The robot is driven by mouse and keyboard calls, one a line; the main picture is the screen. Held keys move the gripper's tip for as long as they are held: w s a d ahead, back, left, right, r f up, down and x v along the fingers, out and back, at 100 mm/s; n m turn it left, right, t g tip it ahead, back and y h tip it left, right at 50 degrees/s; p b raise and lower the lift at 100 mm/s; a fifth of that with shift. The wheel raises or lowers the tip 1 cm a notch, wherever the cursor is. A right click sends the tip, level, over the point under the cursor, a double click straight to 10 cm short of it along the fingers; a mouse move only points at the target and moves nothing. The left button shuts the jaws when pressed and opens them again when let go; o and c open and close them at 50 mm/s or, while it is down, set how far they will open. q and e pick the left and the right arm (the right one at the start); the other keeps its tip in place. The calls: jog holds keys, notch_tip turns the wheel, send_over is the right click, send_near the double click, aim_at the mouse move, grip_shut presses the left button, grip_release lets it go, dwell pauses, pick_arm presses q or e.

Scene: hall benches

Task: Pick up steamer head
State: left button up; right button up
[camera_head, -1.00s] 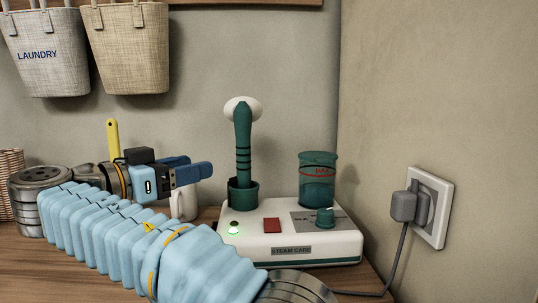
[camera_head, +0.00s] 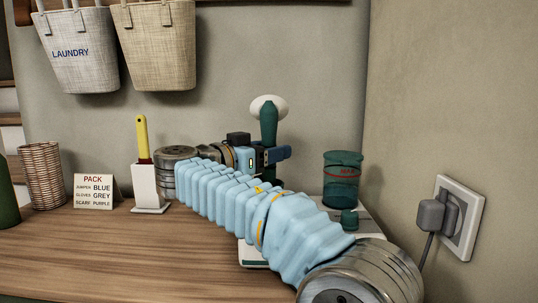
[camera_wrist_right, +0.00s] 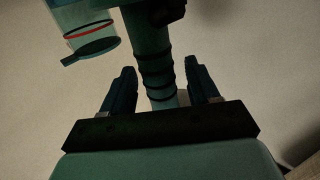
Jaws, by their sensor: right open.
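The steamer head (camera_head: 268,120) has a dark green handle and a pale oval top. It stands upright at the back of the bench, its lower part hidden behind my right arm and gripper. My right gripper (camera_head: 276,154) is at the handle's height in the head view, with its blue fingers pointing right. In the right wrist view, the ribbed handle (camera_wrist_right: 155,70) is between the two open fingers of the gripper (camera_wrist_right: 160,78), with gaps on both sides. The white steamer base (camera_head: 250,256) is mostly hidden by my arm. My left gripper is not in view.
A green water tank (camera_head: 342,178) stands right of the handle. A plug and wall socket (camera_head: 447,218) are at the right. A white holder (camera_head: 149,187) with a yellow-handled tool, a PACK card (camera_head: 93,193) and a wicker basket (camera_head: 43,175) stand left. The front-left bench (camera_head: 120,255) is clear.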

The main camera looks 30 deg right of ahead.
grip_shut()
dwell(0.3)
jog(key=shift+r, duration=0.1)
